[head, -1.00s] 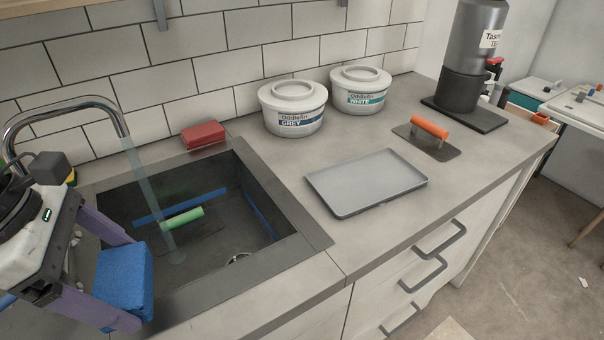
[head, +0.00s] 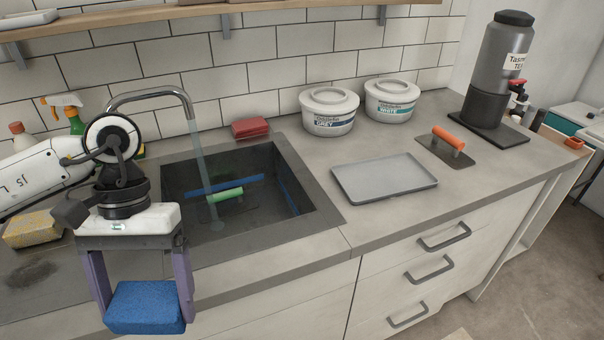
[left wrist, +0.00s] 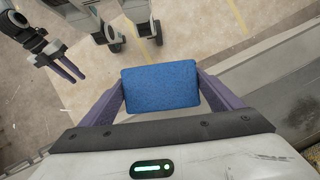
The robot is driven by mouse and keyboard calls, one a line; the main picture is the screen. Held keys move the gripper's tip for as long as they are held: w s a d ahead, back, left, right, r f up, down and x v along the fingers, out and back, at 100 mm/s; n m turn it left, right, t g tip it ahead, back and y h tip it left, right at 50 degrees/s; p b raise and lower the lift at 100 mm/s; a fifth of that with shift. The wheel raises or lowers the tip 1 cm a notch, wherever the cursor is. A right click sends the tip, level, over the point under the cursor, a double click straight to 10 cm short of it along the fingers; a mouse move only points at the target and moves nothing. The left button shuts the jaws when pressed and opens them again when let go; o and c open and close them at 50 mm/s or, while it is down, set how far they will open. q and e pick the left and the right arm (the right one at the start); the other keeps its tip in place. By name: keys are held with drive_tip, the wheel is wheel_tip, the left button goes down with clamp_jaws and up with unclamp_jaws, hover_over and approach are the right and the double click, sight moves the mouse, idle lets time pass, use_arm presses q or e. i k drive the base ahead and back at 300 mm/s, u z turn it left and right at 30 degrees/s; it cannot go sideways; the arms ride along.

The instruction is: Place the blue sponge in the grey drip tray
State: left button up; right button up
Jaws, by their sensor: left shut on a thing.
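The blue sponge (head: 146,307) is held between the purple fingers of my left gripper (head: 143,303), in front of the counter edge at the lower left of the head view. The left wrist view also shows the sponge (left wrist: 160,87) between both fingers, with floor below it. The grey drip tray (head: 385,180) lies flat and empty on the counter, right of the sink and well apart from the sponge. My right gripper (left wrist: 68,68) shows small at the upper left of the wrist view, away from the sponge; its finger gap is unclear.
The sink (head: 235,195) with a green-handled tool (head: 224,195) and running tap (head: 150,97) lies between gripper and tray. Two tubs (head: 329,123) stand behind the tray; an orange-handled tool (head: 448,140) lies right of it. A red sponge (head: 250,128) sits behind the sink.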

sight(384, 179)
drive_tip(key=z, duration=0.3)
drive_tip(key=k, duration=0.45)
drive_tip(key=z, duration=1.15)
drive_tip(key=i, duration=1.4)
drive_tip(key=u, duration=0.95)
